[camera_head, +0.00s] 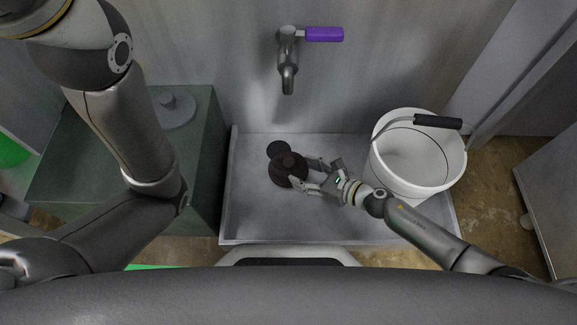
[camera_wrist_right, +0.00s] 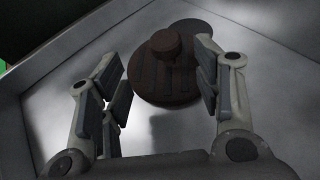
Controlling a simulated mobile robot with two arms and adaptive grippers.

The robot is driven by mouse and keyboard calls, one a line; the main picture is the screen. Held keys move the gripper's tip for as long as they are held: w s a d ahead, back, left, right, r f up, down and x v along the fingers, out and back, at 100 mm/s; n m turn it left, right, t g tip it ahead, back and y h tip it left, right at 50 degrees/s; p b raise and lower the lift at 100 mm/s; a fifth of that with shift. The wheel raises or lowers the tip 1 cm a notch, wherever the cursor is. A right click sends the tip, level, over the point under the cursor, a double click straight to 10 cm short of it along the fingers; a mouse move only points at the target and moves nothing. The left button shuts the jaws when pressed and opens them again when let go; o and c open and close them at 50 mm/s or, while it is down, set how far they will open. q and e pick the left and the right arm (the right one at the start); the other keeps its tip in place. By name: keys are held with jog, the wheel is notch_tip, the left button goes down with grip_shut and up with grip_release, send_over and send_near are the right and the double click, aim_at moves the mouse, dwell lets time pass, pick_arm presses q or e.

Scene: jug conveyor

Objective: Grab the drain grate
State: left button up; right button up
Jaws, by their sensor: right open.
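The drain grate (camera_head: 284,178) is a dark brown slotted disc with a round knob on top. It is in the grey basin, and the right wrist view shows its slots and knob (camera_wrist_right: 166,43). A dark round drain opening (camera_head: 277,149) lies just behind it, partly overlapped by the grate in this view. My right gripper (camera_head: 307,175) is open, its fingers pointing at the grate from the right. In the right wrist view the grate is beyond and between the fingertips (camera_wrist_right: 160,92), nearer the right finger; contact cannot be told. My left gripper is not in view.
A white bucket (camera_head: 425,160) with a dark-handled bail stands at the basin's right. A tap (camera_head: 288,70) with a purple lever is on the wall above the basin (camera_head: 255,215). A green-grey block (camera_head: 75,165) stands left. The basin's front left is clear.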

aim_at(293, 164)
jog(key=shift+w+a+f, duration=0.25)
jog(key=shift+w+a, duration=0.05)
jog(key=shift+a, duration=0.05)
jog(key=b+x, duration=0.1)
jog(key=x, duration=0.1)
jog(key=b+x, duration=0.1)
jog(key=x, duration=0.1)
jog(key=shift+w+d+r, duration=0.15)
jog(key=shift+w+d, duration=0.05)
jog(key=shift+w, duration=0.1)
jog(key=shift+w+a+b, duration=0.25)
jog(key=shift+a+b, duration=0.05)
jog(key=shift+a, duration=0.1)
grip_shut()
